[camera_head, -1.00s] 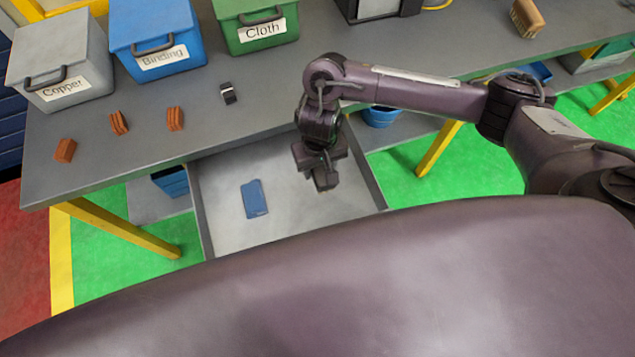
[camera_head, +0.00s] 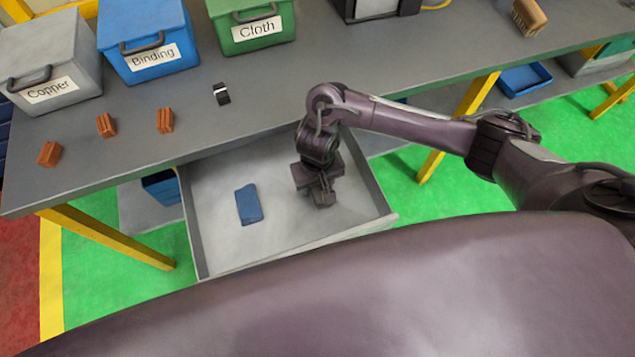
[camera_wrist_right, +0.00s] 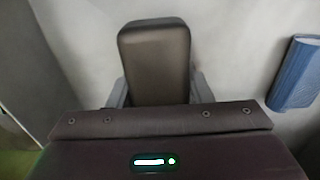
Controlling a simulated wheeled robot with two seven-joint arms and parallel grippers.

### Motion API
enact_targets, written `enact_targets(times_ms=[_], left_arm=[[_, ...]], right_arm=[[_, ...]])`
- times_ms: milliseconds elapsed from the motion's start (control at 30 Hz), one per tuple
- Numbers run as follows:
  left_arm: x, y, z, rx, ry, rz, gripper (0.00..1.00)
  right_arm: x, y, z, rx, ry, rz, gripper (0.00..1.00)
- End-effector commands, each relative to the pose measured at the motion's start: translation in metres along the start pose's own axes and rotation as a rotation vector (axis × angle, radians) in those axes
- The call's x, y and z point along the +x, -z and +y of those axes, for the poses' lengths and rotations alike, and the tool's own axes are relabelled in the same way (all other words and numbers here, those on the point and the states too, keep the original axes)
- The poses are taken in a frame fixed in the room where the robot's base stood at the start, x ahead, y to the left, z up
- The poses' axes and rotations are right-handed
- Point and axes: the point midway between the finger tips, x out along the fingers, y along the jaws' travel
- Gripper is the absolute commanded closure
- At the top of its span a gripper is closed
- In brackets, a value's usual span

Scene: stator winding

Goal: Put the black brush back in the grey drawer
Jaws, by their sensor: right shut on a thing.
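The grey drawer (camera_head: 217,222) is pulled open below the table, with a blue block-like item (camera_head: 248,204) lying in its left part. My right gripper (camera_head: 322,197) is over the right part of the drawer, low and pointing down. In the right wrist view, a dark rounded block, which I take to be the black brush (camera_wrist_right: 155,62), is between its fingers, with the pale drawer floor behind it. The blue item shows to its right (camera_wrist_right: 297,74). I cannot tell whether the brush touches the drawer floor. My left gripper is not in view.
On the grey table (camera_head: 290,95) stand a grey Copper box (camera_head: 25,60), a blue Binding box (camera_head: 130,22) and a green Cloth box (camera_head: 225,30). Orange-brown blocks (camera_head: 106,125) and a small black-and-silver item (camera_head: 221,93) lie in front. A wooden brush (camera_head: 528,16) is at far right.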

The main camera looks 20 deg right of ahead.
Motion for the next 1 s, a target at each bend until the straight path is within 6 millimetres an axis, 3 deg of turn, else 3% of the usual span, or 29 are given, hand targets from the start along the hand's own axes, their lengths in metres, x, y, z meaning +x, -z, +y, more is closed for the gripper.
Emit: enact_targets(times_ms=[33,200,533,1000], left_arm=[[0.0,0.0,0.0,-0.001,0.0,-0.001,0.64],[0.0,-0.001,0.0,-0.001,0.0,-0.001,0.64],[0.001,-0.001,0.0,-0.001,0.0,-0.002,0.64],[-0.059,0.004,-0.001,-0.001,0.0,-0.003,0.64]], right_arm=[[0.001,0.0,0.0,0.0,0.0,0.0,0.52],[0.001,0.0,0.0,0.0,0.0,0.0,0.33],[-0.004,0.0,0.0,-0.001,-0.001,0.001,0.33],[-0.099,0.002,0.0,-0.002,-0.002,0.004,0.33]])
